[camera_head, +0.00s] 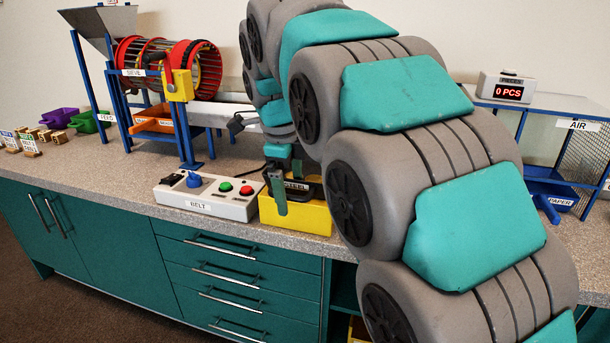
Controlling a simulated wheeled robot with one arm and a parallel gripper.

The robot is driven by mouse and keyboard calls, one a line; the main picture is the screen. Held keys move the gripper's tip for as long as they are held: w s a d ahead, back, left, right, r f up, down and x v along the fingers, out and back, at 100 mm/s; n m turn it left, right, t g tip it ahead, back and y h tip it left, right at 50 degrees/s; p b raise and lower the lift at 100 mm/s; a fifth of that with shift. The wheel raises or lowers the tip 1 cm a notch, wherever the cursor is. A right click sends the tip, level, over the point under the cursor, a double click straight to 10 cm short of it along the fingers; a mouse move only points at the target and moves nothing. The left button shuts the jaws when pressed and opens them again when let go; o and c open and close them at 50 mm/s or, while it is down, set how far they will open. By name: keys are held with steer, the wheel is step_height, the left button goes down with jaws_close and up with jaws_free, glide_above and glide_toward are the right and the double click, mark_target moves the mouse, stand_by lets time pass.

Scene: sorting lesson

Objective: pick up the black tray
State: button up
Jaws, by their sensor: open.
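A black object (311,191) with a white label that seems to read "STEEL" sits at the top of a yellow box (300,216) on the counter. It looks like the black tray, but I see only part of it. My gripper (288,183) is open and points down at this black object. One teal finger hangs in front of the box's near side; the other is mostly hidden. I cannot tell whether the fingers touch the object. My own arm covers the area to the right of the box.
A control box labelled "BELT" (207,197) stands just left of the yellow box. The sieve machine (166,70) with an orange bin (153,118) is behind left. Purple (60,118) and green (92,121) bins stand far left. A blue "PAPER" bin (552,196) is at right.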

steer(key=shift+f, duration=0.45)
steer(key=c, duration=1.5)
